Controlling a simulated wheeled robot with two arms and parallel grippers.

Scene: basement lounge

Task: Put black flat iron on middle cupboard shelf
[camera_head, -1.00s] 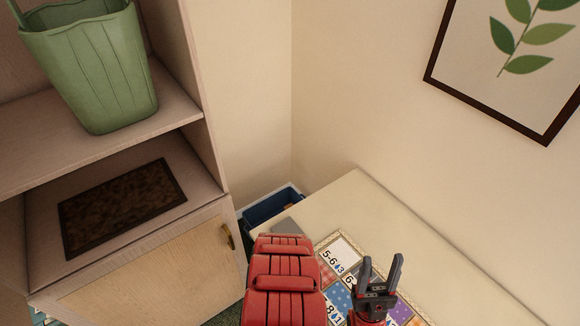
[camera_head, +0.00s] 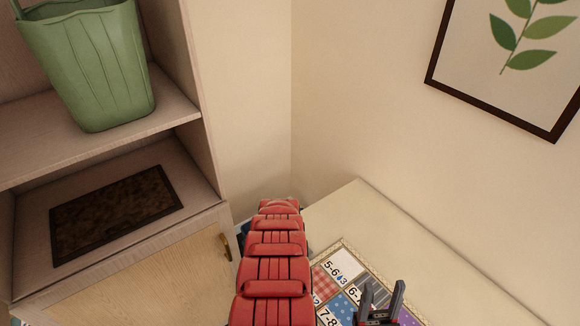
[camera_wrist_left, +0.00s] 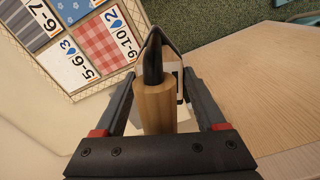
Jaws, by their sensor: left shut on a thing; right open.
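In the left wrist view my left gripper (camera_wrist_left: 160,85) is shut on the flat iron (camera_wrist_left: 155,108). Its light wooden handle lies between the fingers, with a black part at the far end. Most of its body is hidden. In the head view my red arm hides the left gripper and the iron. My right gripper (camera_head: 381,294) is open and empty over the patchwork mat. The cupboard (camera_head: 160,275) stands at the left. One shelf (camera_head: 165,112) bears a green basket; the surface below (camera_head: 30,215) bears a dark speckled panel (camera_head: 115,215). I cannot tell which counts as middle.
The green basket (camera_head: 90,65) fills much of its shelf. A patchwork mat with numbers (camera_head: 345,272) lies on the pale table (camera_head: 385,232). A cupboard door has a brass handle (camera_head: 226,246). A leaf picture (camera_head: 510,60) hangs on the right wall.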

